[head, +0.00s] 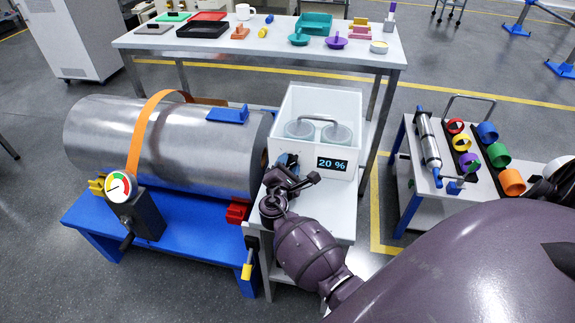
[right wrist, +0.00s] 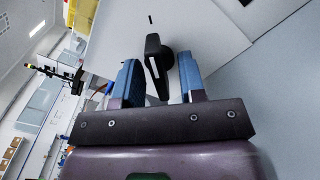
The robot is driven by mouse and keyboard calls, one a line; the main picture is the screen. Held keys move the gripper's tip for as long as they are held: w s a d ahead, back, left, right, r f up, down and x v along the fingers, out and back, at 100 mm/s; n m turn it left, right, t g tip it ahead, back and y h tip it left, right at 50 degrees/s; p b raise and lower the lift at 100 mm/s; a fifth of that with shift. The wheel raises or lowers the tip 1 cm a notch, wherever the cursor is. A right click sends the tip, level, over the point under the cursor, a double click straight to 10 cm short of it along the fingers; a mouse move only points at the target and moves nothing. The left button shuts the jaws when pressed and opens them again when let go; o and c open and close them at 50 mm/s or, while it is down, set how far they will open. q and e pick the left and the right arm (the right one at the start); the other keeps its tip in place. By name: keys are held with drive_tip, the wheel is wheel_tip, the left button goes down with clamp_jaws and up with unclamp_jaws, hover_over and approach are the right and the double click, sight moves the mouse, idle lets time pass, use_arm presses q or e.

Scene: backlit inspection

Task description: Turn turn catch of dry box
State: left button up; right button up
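The dry box (head: 341,184) is a white box with a "20 %" display on its front, standing on a light bench. Two round pale discs and a grey bar handle (head: 318,119) show at its top. My right gripper (head: 287,160) is at the box's front left, where it hides the catch in the head view. In the right wrist view, the dark turn catch (right wrist: 155,62) stands out from the white box face. Contact cannot be told. My left gripper is not in view.
A metal drum (head: 200,145) with an orange strap and gauge lies on a blue stand at left. A cart (head: 405,200) with coloured rings stands at right. A table (head: 150,42) with trays and small items is behind.

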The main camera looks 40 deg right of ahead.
drive_tip(key=c, duration=0.6)
clamp_jaws()
